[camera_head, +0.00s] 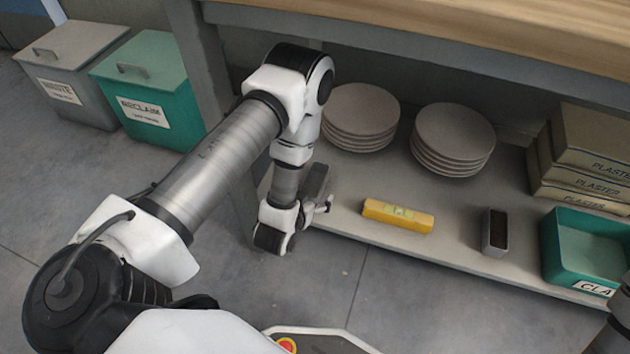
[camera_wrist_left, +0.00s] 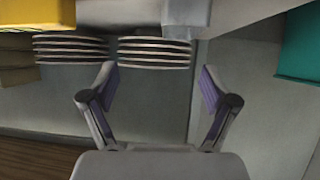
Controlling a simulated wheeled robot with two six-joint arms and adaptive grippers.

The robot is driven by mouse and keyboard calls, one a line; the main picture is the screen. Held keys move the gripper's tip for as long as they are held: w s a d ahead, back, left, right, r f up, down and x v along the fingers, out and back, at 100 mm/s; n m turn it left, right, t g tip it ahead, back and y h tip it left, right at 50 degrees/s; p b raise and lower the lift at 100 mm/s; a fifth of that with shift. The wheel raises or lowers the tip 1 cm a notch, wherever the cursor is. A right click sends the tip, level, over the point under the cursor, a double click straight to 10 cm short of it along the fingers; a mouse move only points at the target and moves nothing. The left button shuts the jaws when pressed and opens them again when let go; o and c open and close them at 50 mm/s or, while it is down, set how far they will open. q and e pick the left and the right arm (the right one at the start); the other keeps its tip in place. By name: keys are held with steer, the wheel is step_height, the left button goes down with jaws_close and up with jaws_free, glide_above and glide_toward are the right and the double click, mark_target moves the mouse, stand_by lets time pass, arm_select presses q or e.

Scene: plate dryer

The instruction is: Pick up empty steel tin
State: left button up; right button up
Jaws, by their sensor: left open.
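The steel tin (camera_head: 495,232) is a small grey upright rectangular can with a dark open top. It stands near the front edge of the low shelf, between the yellow spirit level and the teal crate. My left gripper (camera_head: 326,204) is at the shelf's front left, left of the level and well left of the tin. In the left wrist view its two fingers (camera_wrist_left: 158,88) are spread with nothing between them. I cannot make out the tin in the left wrist view. My right gripper is not seen.
The yellow level (camera_head: 398,216) lies between my left gripper and the tin. Plate stacks (camera_head: 361,112) (camera_head: 453,134) stand behind. A teal crate (camera_head: 584,242) and plaster boxes (camera_head: 590,150) are at right. The wooden tabletop (camera_head: 450,22) overhangs the shelf.

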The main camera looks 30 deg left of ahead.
mark_target(313, 192)
arm_select(q)
steer(key=shift+w+a+f+t+y+b, duration=0.25)
steer(key=shift+w+a+f+t, duration=0.2)
steer(key=shift+a, duration=0.15)
steer(key=shift+w+a+f+t+y+b, duration=0.25)
steer(key=shift+w+a+f+t, duration=0.15)
steer(key=shift+a, duration=0.2)
steer(key=f, duration=0.2)
steer(key=a+f, duration=0.1)
steer(key=shift+s+n+g+b, duration=0.25)
steer(key=shift+s+n+b, duration=0.05)
steer(key=shift+s, duration=0.1)
steer(key=b+x, duration=0.1)
steer(key=x, duration=0.1)
steer(key=b+x, duration=0.3)
steer(key=x, duration=0.1)
steer(key=shift+w+d, duration=0.3)
steer(key=shift+w+a, duration=0.1)
steer(key=shift+w, duration=0.1)
steer(key=c, duration=1.2)
